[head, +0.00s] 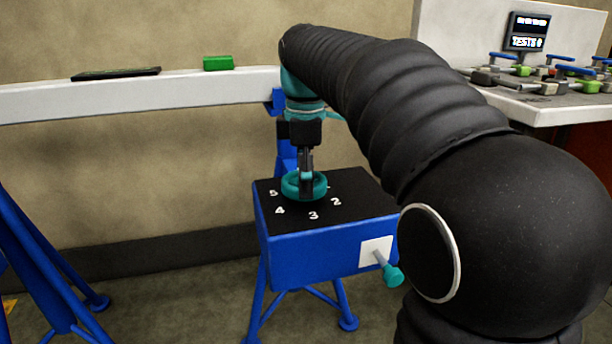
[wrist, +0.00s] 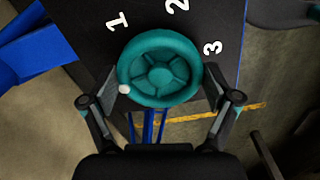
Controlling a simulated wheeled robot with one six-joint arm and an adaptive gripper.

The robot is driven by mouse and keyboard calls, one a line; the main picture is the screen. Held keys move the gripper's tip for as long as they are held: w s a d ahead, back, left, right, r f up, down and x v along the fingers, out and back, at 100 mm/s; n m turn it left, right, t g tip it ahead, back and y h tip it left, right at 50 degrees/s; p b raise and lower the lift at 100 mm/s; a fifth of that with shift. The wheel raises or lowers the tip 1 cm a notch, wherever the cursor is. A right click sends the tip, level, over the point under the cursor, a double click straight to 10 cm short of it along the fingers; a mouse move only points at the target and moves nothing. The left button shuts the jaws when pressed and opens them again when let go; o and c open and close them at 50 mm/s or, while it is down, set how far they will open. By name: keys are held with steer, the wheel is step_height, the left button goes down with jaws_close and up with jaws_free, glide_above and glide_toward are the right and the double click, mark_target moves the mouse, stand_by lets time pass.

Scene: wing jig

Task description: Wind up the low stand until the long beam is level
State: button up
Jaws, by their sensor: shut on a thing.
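The stand (head: 325,245) is a blue box on splayed legs with a black top marked with white numbers. A teal handwheel (head: 291,188) lies flat on that top; in the wrist view the wheel (wrist: 160,68) shows spokes and a white dot on its rim at lower left. My gripper (head: 305,180) points down and is shut on the wheel, a finger at each side of the rim. The long white beam (head: 130,103) runs along the wall to behind the stand. It slopes up to the right in the picture; I cannot tell if it is truly level.
On the beam lie a green block (head: 218,63) and a flat dark object (head: 116,73). A teal-knobbed lever (head: 388,268) sticks out of the stand's front. Blue legs (head: 45,265) stand at left. A bench (head: 550,110) with clamps and a screen is at back right.

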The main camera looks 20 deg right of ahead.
steer(key=shift+r+m+p, duration=0.15)
steer(key=shift+m+p, duration=0.85)
steer(key=shift+m, duration=0.2)
steer(key=m+p, duration=0.2)
steer(key=m, duration=0.1)
steer(key=shift+m, duration=0.3)
steer(key=m+p, duration=0.3)
steer(key=m, duration=0.2)
steer(key=shift+s, duration=0.1)
steer(key=shift+f+m, duration=0.2)
steer(key=shift+m, duration=0.1)
steer(key=o, duration=0.9)
steer(key=shift+r, duration=0.1)
